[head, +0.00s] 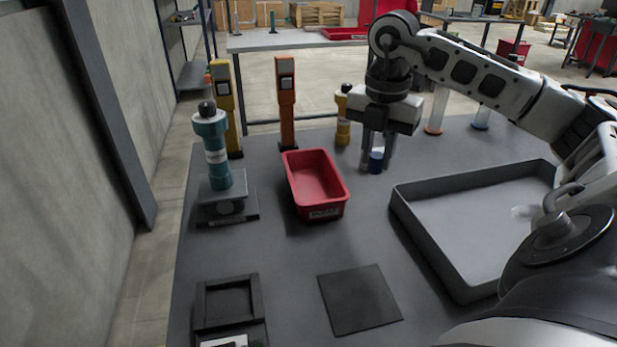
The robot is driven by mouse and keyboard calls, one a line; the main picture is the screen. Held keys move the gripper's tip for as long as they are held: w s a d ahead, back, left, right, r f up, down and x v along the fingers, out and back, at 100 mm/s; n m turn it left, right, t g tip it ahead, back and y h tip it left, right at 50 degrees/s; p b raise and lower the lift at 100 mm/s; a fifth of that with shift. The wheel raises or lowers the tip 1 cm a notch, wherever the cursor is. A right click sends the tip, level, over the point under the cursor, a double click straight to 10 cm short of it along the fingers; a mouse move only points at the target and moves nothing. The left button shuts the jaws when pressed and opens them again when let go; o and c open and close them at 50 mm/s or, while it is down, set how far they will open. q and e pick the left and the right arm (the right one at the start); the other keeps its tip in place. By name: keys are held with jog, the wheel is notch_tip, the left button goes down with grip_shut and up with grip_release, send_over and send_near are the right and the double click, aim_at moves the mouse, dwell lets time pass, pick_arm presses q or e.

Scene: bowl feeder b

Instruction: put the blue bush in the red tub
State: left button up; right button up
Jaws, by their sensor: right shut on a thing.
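The blue bush (376,160) is a small blue cylinder with a pale top, at the back of the table right of the red tub. My right gripper (376,162) points down and is shut on it. I cannot tell whether the bush touches the table. The red tub (308,165) stands left of the gripper, its open top showing and its inside looking empty. A white label is on its near end. My left gripper is not in view.
A large grey tray (431,252) lies at the right. A teal device (212,150) on a grey base and orange (286,104) and yellow (222,95) posts stand left and behind. A dark square mat (360,300) and black frame (227,303) lie in front.

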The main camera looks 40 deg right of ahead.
jog(key=w+a+f, duration=0.1)
jog(key=w+f, duration=0.1)
jog(key=w, duration=0.1)
jog(key=w+a+f+p, duration=0.1)
jog(key=w+f, duration=0.2)
jog(key=w, duration=0.1)
jog(key=w+a+f, duration=0.1)
jog(key=w+f, duration=0.2)
jog(key=shift+w+a+f+p, duration=0.1)
jog(key=shift+w+a+p, duration=0.15)
jog(key=shift+w+p, duration=0.15)
jog(key=shift+w+a+f, duration=0.1)
jog(key=shift+w+f, duration=0.25)
jog(key=shift+f, duration=1.55)
jog(key=shift+f, duration=0.1)
jog(key=shift+f, duration=0.1)
jog(key=o, duration=1)
